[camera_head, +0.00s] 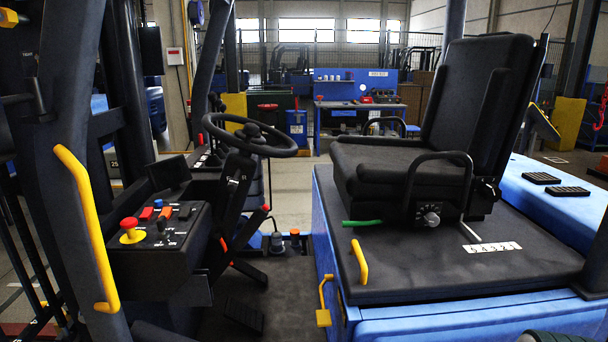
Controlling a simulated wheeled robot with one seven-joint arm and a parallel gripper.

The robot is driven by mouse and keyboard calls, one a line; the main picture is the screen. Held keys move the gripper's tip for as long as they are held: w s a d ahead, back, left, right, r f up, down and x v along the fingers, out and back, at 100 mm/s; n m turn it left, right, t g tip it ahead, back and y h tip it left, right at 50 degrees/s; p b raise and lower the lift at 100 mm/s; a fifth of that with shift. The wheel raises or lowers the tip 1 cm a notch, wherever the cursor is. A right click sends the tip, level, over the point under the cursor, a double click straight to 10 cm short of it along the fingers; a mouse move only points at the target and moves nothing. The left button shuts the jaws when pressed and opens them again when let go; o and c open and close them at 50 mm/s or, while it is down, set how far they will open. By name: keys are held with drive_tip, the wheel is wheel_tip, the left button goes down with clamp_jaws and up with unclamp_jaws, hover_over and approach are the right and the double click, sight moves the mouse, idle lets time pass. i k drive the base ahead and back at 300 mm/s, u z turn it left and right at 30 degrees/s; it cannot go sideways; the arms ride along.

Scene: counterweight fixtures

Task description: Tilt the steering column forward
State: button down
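The black steering wheel (250,135) sits in the middle left of the head view, on top of the dark steering column (232,190). The column slants, with its top farther right than its foot near the cab floor. A lever with a red tip (265,209) stands beside the column on its right, and a small orange-red part (223,244) shows low on its left. I cannot tell which of these belongs to the column's tilt. My gripper does not show in this view.
A console (155,262) with a red stop button and switches stands left of the column. A yellow grab handle (85,225) on a dark pillar is nearer. The black seat (400,170) on the blue body (330,225) is right. The cab floor (270,300) between is mostly open.

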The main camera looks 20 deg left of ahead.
sight(227, 208)
drive_tip(key=k, duration=0.5)
drive_tip(key=u, duration=1.2)
drive_tip(key=i, duration=0.3)
drive_tip(key=u, duration=0.05)
